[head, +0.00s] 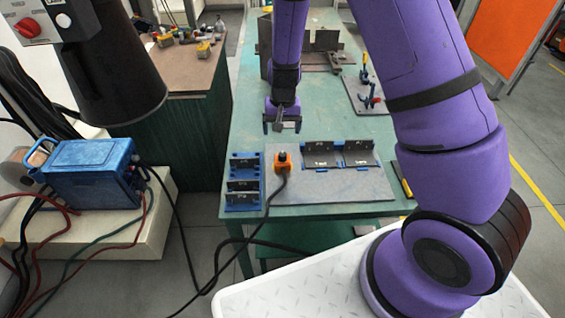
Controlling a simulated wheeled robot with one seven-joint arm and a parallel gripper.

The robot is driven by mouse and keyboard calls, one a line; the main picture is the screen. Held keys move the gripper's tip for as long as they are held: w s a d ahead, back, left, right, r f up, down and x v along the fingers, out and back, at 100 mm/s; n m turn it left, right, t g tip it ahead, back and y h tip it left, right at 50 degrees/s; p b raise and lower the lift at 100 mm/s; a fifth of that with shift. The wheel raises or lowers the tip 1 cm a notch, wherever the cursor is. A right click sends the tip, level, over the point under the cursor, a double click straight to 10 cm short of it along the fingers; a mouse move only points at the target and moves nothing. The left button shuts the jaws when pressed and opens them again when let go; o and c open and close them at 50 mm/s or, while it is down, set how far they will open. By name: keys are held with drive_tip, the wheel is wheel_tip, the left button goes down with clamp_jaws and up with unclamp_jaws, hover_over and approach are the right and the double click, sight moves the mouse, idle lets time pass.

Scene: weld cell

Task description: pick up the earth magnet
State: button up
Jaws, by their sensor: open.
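The earth magnet (287,169) is a small orange block with a black knob on top. It sits on the left part of a grey plate (330,188) near the front of the green table. A black cable runs from it down over the table's front edge toward the floor. My gripper (283,129) is open and empty, pointing down. In the picture it is just above the magnet and apart from it; its exact height over the table is hard to tell.
A blue rack (244,165) with dark plates stands left of the grey plate. Dark angled pieces (340,153) stand on the plate to the magnet's right. Clamps (367,90) and steel parts (322,48) lie farther back. Green table surface (247,115) is clear to my gripper's left.

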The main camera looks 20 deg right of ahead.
sight(282, 160)
wheel_tip(282, 160, down, 4)
drive_tip(key=shift+r, duration=0.15)
wheel_tip(282, 160, down, 5)
drive_tip(key=f, duration=0.4)
drive_tip(key=shift+s+f, duration=0.2)
drive_tip(key=shift+s, duration=0.15)
drive_tip(key=shift+f, duration=0.55)
drive_tip(key=shift+c, duration=0.4)
drive_tip(key=c, duration=1.4)
drive_tip(key=shift+r, duration=0.1)
